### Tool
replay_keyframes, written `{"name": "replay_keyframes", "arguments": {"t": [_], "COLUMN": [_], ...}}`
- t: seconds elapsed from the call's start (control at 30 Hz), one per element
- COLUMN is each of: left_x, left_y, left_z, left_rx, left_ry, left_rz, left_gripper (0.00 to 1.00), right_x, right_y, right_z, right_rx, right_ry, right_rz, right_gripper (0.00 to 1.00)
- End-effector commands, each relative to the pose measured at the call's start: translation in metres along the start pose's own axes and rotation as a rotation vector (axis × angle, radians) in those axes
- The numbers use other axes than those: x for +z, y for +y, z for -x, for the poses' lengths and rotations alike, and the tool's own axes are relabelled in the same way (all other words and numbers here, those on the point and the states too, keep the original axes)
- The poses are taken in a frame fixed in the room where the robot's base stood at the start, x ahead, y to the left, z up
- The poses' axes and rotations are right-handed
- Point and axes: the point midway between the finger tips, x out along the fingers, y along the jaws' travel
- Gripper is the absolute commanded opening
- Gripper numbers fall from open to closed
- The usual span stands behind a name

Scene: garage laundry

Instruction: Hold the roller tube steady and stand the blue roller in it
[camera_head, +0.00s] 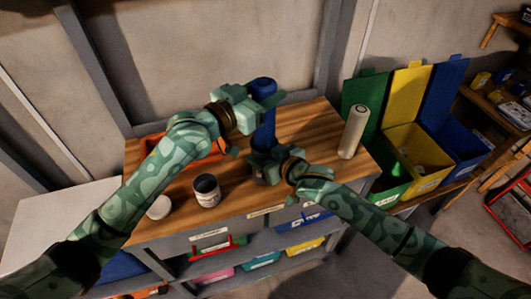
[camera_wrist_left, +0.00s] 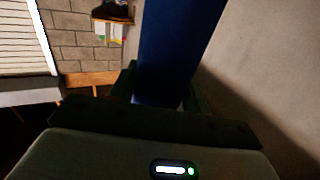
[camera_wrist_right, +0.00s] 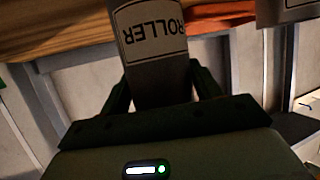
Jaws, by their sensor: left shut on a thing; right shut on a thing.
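The blue roller (camera_head: 263,132) is upright above the workbench. My left gripper (camera_head: 262,100) is shut on its upper part; the left wrist view shows the blue roller (camera_wrist_left: 176,50) between the fingers. My right gripper (camera_head: 262,162) is lower, shut on the grey roller tube. The right wrist view shows the roller tube (camera_wrist_right: 160,85) between the fingers, with a label reading ROLLER. In the head view the roller's lower end meets the right gripper, which hides most of the tube. I cannot tell whether the roller's end is inside the tube or just above it.
A cream roller (camera_head: 354,132) stands on the bench (camera_head: 315,130) at right. An open pot (camera_head: 206,190) and a white lid (camera_head: 159,207) lie front left. An orange tray (camera_head: 155,148) is behind my left arm. Green, yellow and blue bins (camera_head: 420,160) stand at right.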

Motion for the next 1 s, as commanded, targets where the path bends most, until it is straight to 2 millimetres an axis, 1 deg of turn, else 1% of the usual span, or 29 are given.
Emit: {"name": "replay_keyframes", "arguments": {"t": [0.4,0.5,0.77,0.8,0.83,0.87,1.0], "left_x": [0.028,0.031,0.031,0.031,0.031,0.031,0.031], "left_y": [0.0,0.0,0.0,0.0,0.0,0.0,0.0], "left_z": [0.0,0.0,0.0,0.0,0.0,0.0,0.0], "left_rx": [-0.001,0.0,0.0,0.0,0.0,0.0,0.0], "left_ry": [0.0,0.0,0.001,0.001,0.001,0.001,0.001], "left_rz": [0.0,0.0,0.0,0.0,0.0,0.0,0.0], "left_gripper": [0.12,0.12,0.12,0.58,0.66,0.72,0.72], "right_x": [0.0,0.0,0.0,0.0,0.0,0.0,0.0], "right_y": [0.0,0.0,0.0,0.0,0.0,0.0,0.0], "right_z": [0.0,0.0,0.0,0.0,0.0,0.0,0.0], "right_rx": [0.0,0.0,0.0,0.0,0.0,0.0,0.0], "right_ry": [-0.001,-0.001,-0.001,-0.001,-0.001,-0.001,-0.001], "right_rz": [0.0,0.0,0.0,0.0,0.0,0.0,0.0], "right_gripper": [0.41,0.41,0.41,0.41,0.41,0.41,0.41]}}
